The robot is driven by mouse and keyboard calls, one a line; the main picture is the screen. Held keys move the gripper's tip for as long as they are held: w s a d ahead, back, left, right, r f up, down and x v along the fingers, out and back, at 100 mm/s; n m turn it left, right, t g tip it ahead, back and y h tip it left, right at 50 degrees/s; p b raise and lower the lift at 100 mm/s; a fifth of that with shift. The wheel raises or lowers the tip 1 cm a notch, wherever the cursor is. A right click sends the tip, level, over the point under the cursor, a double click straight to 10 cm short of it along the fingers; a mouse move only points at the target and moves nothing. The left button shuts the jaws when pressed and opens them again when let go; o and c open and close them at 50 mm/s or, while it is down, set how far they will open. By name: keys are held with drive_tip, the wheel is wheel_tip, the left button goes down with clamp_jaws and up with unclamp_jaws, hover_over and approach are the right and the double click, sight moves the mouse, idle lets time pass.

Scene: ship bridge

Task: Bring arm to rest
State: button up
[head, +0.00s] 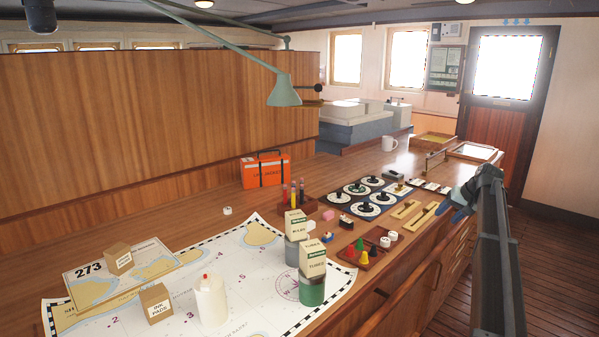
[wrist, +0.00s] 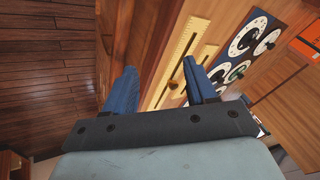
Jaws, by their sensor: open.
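My gripper shows at the right of the head view (head: 458,199), by the right edge of the long wooden counter (head: 215,200). In the wrist view my gripper (wrist: 160,86) has its two blue fingers well apart, with nothing between them. It is open and empty. Beyond the fingers, the wrist view shows the counter's edge, brass strips (wrist: 186,60) and black-and-white dials (wrist: 248,38). I cannot tell the exact gap between my gripper and the counter. My arm rises at the right of the head view, beside the counter.
A tray of coloured pegs (head: 361,255), an orange case (head: 265,169) and a white mug (head: 389,143) stand farther back. Plank floor (head: 560,260) is clear at right.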

drive_tip(key=s+d+f+m+t, duration=0.1)
drive_tip(key=s+d+f+m, duration=0.15)
drive_tip(key=f, duration=0.25)
drive_tip(key=s+d+f+m, duration=0.2)
drive_tip(key=s+d+f, duration=0.1)
drive_tip(key=s+f, duration=0.15)
drive_tip(key=s+a+f+n+g, duration=0.1)
drive_tip(key=s+a+f+g, duration=0.1)
drive_tip(key=s+a+f, duration=0.75)
drive_tip(key=s+a+f+n+g, duration=0.15)
drive_tip(key=a+f, duration=0.55)
drive_tip(key=f, duration=0.8)
drive_tip(key=s+a+f+g, duration=0.2)
drive_tip(key=s+a+f, duration=0.55)
drive_tip(key=f, duration=0.45)
drive_tip(key=s+a+f+n+g+h, duration=0.1)
drive_tip(key=s+a+f, duration=0.4)
drive_tip(key=s, duration=0.8)
drive_tip(key=s+a+f+n+g+h, duration=0.1)
drive_tip(key=s+a+f+g, duration=0.3)
drive_tip(key=s, duration=0.9)
drive_tip(key=s+a+f+n+g+h, duration=0.1)
drive_tip(key=s+a+f, duration=0.5)
drive_tip(key=s, duration=0.8)
drive_tip(key=shift+a+n+g, duration=0.3)
drive_tip(key=shift+n+g, duration=0.45)
drive_tip(key=shift+n, duration=0.45)
